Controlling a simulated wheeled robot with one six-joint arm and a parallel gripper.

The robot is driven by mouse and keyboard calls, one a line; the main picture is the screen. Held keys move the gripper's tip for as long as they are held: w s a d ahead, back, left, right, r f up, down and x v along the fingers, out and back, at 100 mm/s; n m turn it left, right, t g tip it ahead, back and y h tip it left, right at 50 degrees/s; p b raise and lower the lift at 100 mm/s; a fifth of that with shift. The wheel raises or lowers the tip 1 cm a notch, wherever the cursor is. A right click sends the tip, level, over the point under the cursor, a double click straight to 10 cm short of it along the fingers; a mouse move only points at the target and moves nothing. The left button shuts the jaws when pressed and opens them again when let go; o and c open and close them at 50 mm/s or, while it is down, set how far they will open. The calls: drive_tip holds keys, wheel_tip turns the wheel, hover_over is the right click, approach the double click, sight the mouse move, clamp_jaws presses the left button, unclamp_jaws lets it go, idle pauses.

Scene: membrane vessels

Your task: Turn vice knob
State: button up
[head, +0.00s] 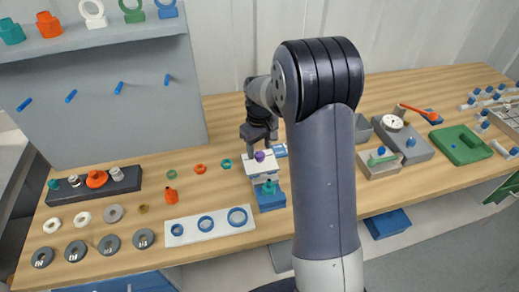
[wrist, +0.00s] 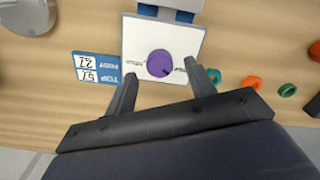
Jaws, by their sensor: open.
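The vice knob (wrist: 160,63) is a purple round knob on a white square plate (wrist: 190,38) with small dark lettering beside it. In the head view the purple knob (head: 259,156) sits on the white block (head: 262,167) near the table's middle. My gripper (wrist: 162,78) is open in the wrist view, one finger to each side of the knob in the picture. Both fingers look apart from the knob; I cannot tell their height above the plate. In the head view my gripper (head: 259,146) hangs right over the knob and partly hides the plate.
A blue and white label (wrist: 97,68) lies beside the plate. A blue block with a green peg (head: 269,193) stands just in front. A white strip with blue rings (head: 208,226) lies front left. Grey trays (head: 380,165) stand to the right, behind my arm.

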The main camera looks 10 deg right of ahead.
drive_tip(key=shift+f, duration=1.1)
drive_tip(key=c, duration=1)
drive_tip(key=shift+o, duration=0.2)
